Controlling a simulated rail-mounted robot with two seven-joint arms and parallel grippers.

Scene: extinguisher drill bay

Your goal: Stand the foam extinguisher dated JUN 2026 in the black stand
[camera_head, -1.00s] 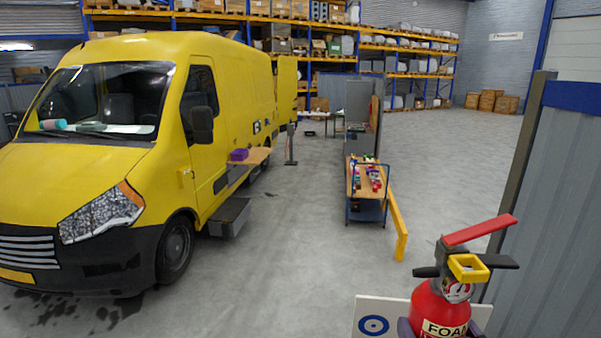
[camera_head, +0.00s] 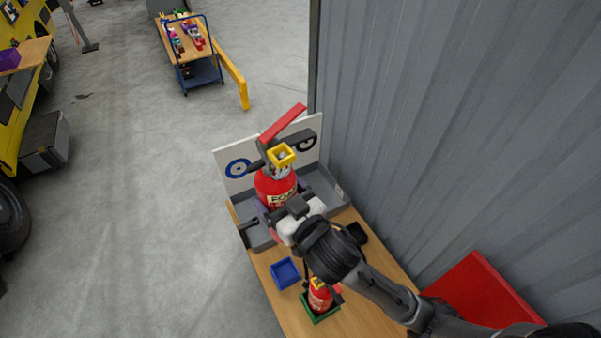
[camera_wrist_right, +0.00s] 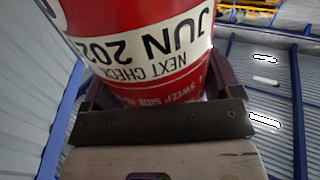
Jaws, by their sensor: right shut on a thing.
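A red extinguisher (camera_head: 268,187) with a FOAM label, black handle, red lever and yellow collar is upright in the head view. My right gripper (camera_head: 280,208) is shut around its body. In the right wrist view its label (camera_wrist_right: 150,45) reads NEXT CHECK and JUN 202, upside down; the last digit is cut off. A black stand (camera_head: 357,233) is on the wooden bench, right of my gripper and partly behind my arm. Whether the extinguisher's base touches the grey tray (camera_head: 262,240) is hidden. My left gripper is not in view.
A smaller red extinguisher (camera_head: 320,294) stands in a green stand (camera_head: 322,318) on the bench (camera_head: 285,312). A blue stand (camera_head: 285,273) is left of it and looks empty. A white board (camera_head: 236,150) with ring signs backs the tray. A grey corrugated wall (camera_head: 430,120) closes the right side.

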